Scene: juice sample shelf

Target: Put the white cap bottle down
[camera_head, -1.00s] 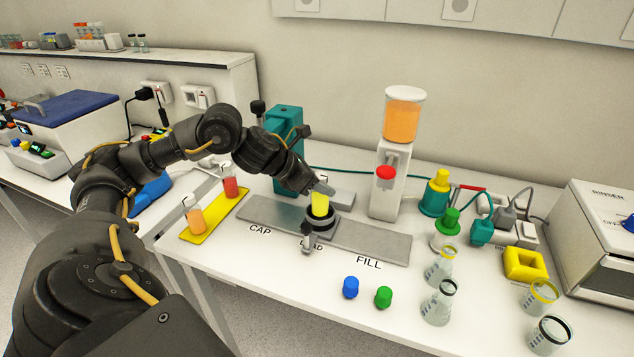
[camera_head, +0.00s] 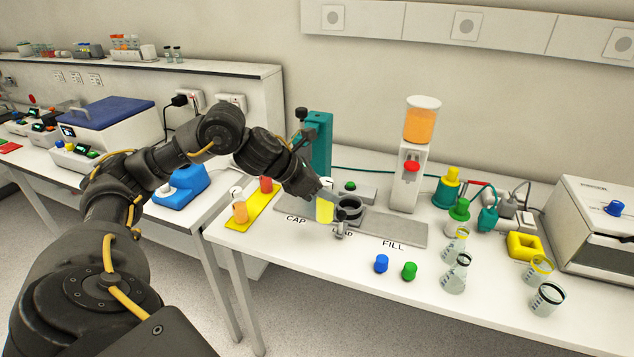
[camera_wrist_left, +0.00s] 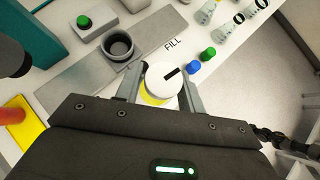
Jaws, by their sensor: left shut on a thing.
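The white cap bottle with yellow juice (camera_head: 325,209) is held by my left gripper (camera_head: 322,192), clear of the black ring holder (camera_head: 349,208) on the grey plate. In the left wrist view its white cap (camera_wrist_left: 166,82) with a black mark sits between the two fingers (camera_wrist_left: 160,88), and the empty holder (camera_wrist_left: 117,46) is beyond it. A yellow mat (camera_head: 262,205) to the left carries two bottles, one orange (camera_head: 240,212) and one red (camera_head: 266,185). My right gripper is not in view.
Blue (camera_head: 381,264) and green (camera_head: 409,271) caps lie in front. Several flasks stand at right.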

